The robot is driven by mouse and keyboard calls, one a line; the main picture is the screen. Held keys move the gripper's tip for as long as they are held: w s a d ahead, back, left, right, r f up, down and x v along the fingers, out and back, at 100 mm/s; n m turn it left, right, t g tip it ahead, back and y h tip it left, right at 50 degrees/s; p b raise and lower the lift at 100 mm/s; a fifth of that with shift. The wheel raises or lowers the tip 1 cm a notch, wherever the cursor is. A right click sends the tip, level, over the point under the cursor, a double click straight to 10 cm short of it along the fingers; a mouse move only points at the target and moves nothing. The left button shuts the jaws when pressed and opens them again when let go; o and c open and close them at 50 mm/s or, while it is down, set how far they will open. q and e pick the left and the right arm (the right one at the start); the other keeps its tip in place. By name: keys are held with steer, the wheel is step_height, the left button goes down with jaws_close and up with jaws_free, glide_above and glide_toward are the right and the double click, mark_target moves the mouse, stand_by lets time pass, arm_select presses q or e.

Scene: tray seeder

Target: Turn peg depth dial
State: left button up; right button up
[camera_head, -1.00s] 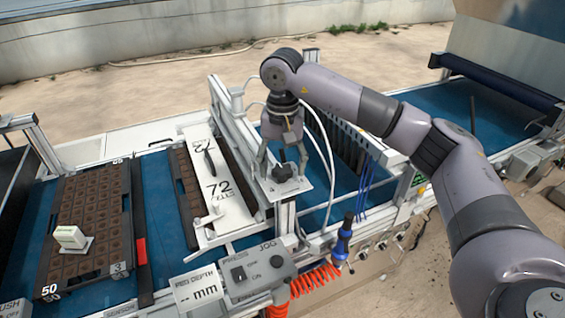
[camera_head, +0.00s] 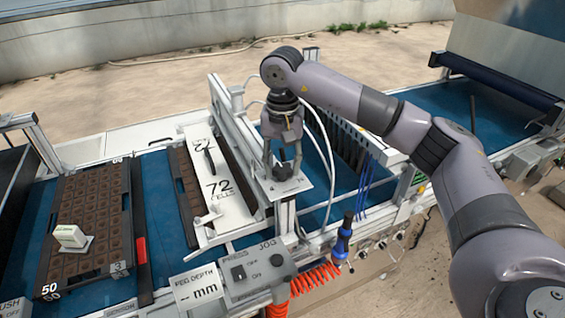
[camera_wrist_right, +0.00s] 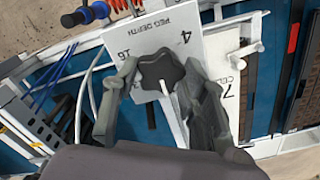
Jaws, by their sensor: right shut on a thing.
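The peg depth dial is a dark lobed knob (camera_head: 283,173) on a pale metal plate (camera_head: 270,193) beside the tall white frame. In the right wrist view the knob (camera_wrist_right: 158,70) sits on the plate (camera_wrist_right: 196,47), which is printed "PEG DEPTH" with the numbers 4 and 16. A white pointer line shows at the knob's edge. My right gripper (camera_head: 283,168) comes down from above and is shut on the knob, one finger on each side. In the right wrist view its fingers (camera_wrist_right: 160,82) flank the knob. My left gripper is not in view.
A white plate marked 72 (camera_head: 222,190) lies left of the frame. A dark cell tray (camera_head: 126,205) sits on the blue belt (camera_head: 165,215). A control box (camera_head: 258,275), a PEG DEPTH display (camera_head: 198,289) and a blue-handled tool (camera_head: 343,240) with an orange hose are nearer.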

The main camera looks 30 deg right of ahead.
steer(key=shift+m+b, duration=0.7)
steer(key=shift+m, duration=0.5)
steer(key=m+b, duration=0.1)
steer(key=m, duration=0.1)
steer(key=shift+m, duration=0.3)
steer(key=m+b, duration=0.1)
steer(key=m, duration=0.2)
steer(key=shift+m, duration=0.4)
steer(key=m, duration=0.3)
steer(key=shift+m+b, duration=0.3)
steer(key=shift+b, duration=0.1)
steer(key=m, duration=0.6)
steer(key=shift+r+b, duration=0.1)
steer(key=shift+b, duration=0.3)
steer(key=shift+m, duration=2.7)
steer(key=shift+w, duration=0.1)
steer(key=o, duration=1.2)
